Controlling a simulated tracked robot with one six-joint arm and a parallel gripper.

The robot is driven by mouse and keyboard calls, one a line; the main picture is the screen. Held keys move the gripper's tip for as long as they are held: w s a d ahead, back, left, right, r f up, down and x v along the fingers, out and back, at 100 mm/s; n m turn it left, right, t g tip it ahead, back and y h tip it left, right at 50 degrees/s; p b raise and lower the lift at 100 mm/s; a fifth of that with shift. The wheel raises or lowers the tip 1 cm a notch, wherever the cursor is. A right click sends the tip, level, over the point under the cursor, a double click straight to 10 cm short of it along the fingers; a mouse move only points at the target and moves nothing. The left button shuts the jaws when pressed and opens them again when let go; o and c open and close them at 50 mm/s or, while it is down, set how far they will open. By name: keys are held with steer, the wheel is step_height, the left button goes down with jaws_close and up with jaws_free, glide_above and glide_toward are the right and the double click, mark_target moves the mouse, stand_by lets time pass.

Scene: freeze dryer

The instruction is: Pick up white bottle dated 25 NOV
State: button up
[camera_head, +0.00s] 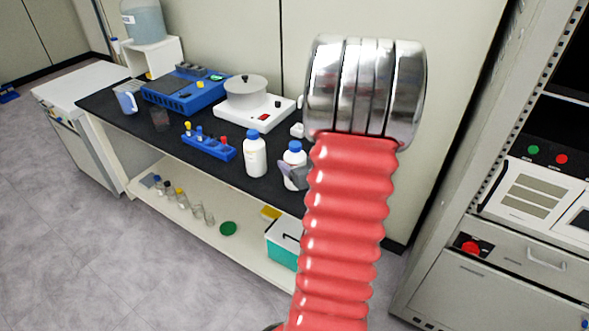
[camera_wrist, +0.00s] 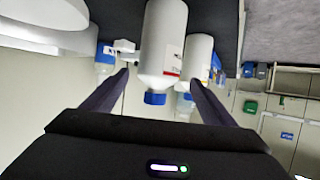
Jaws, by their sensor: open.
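Two white bottles with blue caps stand on the black bench top in the head view: a left one (camera_head: 255,158) and a right one (camera_head: 294,157). My gripper (camera_head: 294,176) is partly hidden behind my red arm and overlaps the right bottle. In the wrist view, which is upside down, my open gripper (camera_wrist: 159,78) has one dark finger on each side of a near white bottle (camera_wrist: 163,40). No grip on it shows. Another white bottle (camera_wrist: 198,55) stands behind the right finger. The date on either label is too small to read.
A blue tube rack (camera_head: 208,147) stands left of the bottles. A white device with a round grey pot (camera_head: 246,92) and a blue instrument (camera_head: 185,90) are behind. The lower shelf (camera_head: 200,232) holds glassware and a teal box (camera_head: 282,248). A rack cabinet (camera_head: 500,265) stands at right.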

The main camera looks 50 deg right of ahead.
steer(key=shift+x, duration=1.95)
steer(key=shift+x, duration=2.6)
steer(key=shift+s+d+f, duration=0.1)
steer(key=shift+s+d, duration=0.05)
steer(key=shift+c, duration=0.6)
steer(key=c, duration=1.4)
